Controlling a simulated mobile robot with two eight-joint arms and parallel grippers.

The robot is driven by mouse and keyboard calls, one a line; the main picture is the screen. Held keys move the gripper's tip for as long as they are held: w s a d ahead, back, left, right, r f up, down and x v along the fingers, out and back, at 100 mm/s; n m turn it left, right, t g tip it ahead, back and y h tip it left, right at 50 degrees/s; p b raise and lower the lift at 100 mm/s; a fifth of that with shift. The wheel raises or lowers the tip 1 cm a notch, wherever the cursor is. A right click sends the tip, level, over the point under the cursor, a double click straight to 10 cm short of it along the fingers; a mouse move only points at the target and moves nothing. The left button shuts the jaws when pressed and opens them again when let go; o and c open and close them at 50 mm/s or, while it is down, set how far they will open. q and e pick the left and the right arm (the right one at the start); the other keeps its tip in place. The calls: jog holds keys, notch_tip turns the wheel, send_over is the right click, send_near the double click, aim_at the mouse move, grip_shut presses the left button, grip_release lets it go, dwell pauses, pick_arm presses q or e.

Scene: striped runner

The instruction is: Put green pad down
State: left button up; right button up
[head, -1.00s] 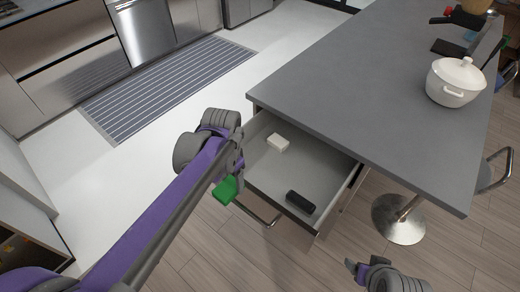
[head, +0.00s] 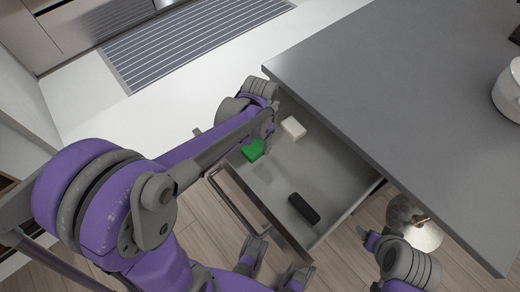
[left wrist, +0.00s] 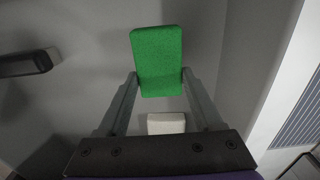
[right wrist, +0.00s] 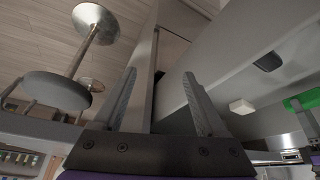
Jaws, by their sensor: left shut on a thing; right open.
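The green pad (head: 253,150) is a bright green block inside the open drawer's outline, near its left side wall. My left gripper (head: 262,139) is shut on it. In the left wrist view the pad (left wrist: 158,60) sits between the two fingertips, with the pale drawer floor behind it; whether it touches the floor I cannot tell. The drawer (head: 325,165) is pulled out from under the grey counter. My right gripper (right wrist: 158,85) is open and empty, and in the head view it is right of the drawer front, low in the picture.
A white block (head: 293,127) lies in the drawer's back left, close to the pad. A black object (head: 304,208) lies near the drawer front. The drawer middle is clear. The grey counter (head: 400,100) overhangs the drawer's back. A metal stool base (head: 420,235) stands at right.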

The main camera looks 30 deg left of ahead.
aim_at(260, 149)
pick_arm(q)
jog(key=shift+f+b, duration=0.35)
jog(key=shift+f, duration=2.05)
jog(key=shift+f, duration=0.1)
jog(key=o, duration=1.4)
jog(key=shift+o, duration=0.2)
jog(key=shift+r, duration=0.2)
notch_tip(260, 149, up, 12)
jog(key=shift+f+p, duration=0.1)
jog(key=shift+p, duration=0.9)
